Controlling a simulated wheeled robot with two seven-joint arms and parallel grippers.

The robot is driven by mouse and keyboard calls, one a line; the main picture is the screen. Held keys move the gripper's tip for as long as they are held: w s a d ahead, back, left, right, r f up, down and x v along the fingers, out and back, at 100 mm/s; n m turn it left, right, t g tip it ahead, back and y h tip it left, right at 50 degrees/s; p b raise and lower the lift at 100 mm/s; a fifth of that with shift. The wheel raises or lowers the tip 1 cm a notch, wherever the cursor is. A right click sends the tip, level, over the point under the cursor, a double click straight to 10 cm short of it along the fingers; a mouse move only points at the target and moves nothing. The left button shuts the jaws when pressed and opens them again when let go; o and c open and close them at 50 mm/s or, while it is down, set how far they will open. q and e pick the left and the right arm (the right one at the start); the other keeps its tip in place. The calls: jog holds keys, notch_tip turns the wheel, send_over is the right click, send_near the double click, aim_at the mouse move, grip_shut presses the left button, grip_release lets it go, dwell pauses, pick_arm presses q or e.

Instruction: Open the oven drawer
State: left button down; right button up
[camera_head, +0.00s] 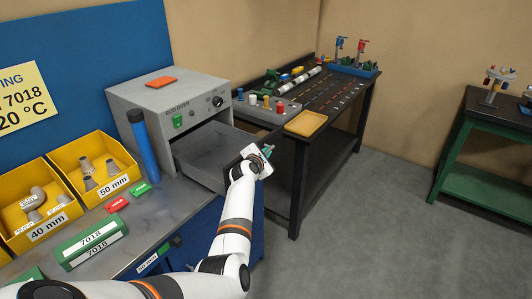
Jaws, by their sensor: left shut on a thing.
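The fingertips and the handle are mostly hidden by my gripper and arm. My right gripper is not in view.
A blue tube (142,142) stands close to the oven's left front corner. Yellow bins (112,187) hold grey fittings on the bench. Grey floor is clear at the right.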

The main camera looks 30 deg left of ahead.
pick_arm(q)
jog(key=shift+d, duration=0.15)
jog(key=c, duration=1.8)
grip_release()
jog(key=shift+o, duration=0.2)
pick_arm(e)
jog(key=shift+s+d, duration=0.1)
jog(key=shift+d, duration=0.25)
pick_arm(q)
jog(key=shift+s, duration=0.1)
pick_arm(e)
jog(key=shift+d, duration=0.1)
pick_arm(q)
jog(key=v, duration=1.1)
jog(key=shift+s, duration=0.4)
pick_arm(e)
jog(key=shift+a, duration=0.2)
